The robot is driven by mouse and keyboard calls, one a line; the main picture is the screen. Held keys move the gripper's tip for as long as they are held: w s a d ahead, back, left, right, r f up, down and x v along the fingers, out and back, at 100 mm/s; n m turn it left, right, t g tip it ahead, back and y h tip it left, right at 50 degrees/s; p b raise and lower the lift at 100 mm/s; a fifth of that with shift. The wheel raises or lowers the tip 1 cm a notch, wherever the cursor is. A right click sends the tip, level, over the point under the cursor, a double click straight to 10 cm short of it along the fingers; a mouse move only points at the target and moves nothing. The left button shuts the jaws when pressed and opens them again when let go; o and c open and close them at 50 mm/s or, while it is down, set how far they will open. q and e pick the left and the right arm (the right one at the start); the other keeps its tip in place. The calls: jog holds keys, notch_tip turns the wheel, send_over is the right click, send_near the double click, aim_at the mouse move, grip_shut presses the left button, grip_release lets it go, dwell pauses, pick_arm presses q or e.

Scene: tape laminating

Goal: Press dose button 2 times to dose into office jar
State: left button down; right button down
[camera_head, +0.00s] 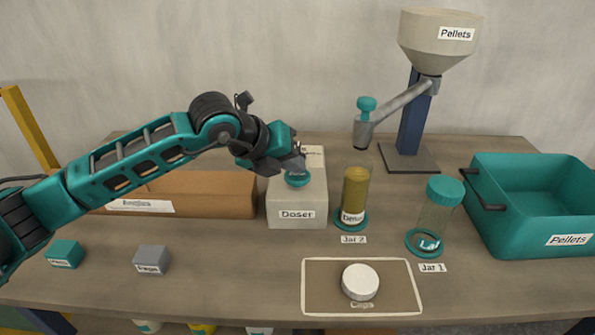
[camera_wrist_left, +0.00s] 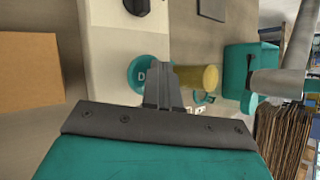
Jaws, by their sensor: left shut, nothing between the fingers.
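The doser (camera_head: 284,212) is a pale box with a round teal dose button (camera_head: 297,179) on top. My left gripper (camera_head: 301,158) is shut and empty, just above the button; whether it touches is unclear. In the left wrist view the closed fingers (camera_wrist_left: 163,92) overlap the button's edge (camera_wrist_left: 138,72). An open-topped jar with yellow-brown contents (camera_head: 356,188) stands upright on a teal ring at the Jar 2 label, right of the doser. A clear jar with a teal lid (camera_head: 436,212) stands at Jar 1. Neither jar's own label reads clearly as office. My right gripper is not in view.
A pellet hopper (camera_head: 440,40) with a slanted spout stands at the back. A teal Pellets bin (camera_head: 478,222) is at the right. A white cap (camera_head: 360,281) lies on a front mat. A long brown box (camera_head: 205,187) and two small blocks are at the left.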

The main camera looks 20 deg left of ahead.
aim_at(293, 176)
pick_arm(q)
jog(key=shift+r+p, duration=0.3)
jog(key=shift+r, duration=0.45)
jog(key=shift+r+p, duration=1.5)
jog(key=shift+r, duration=1.05)
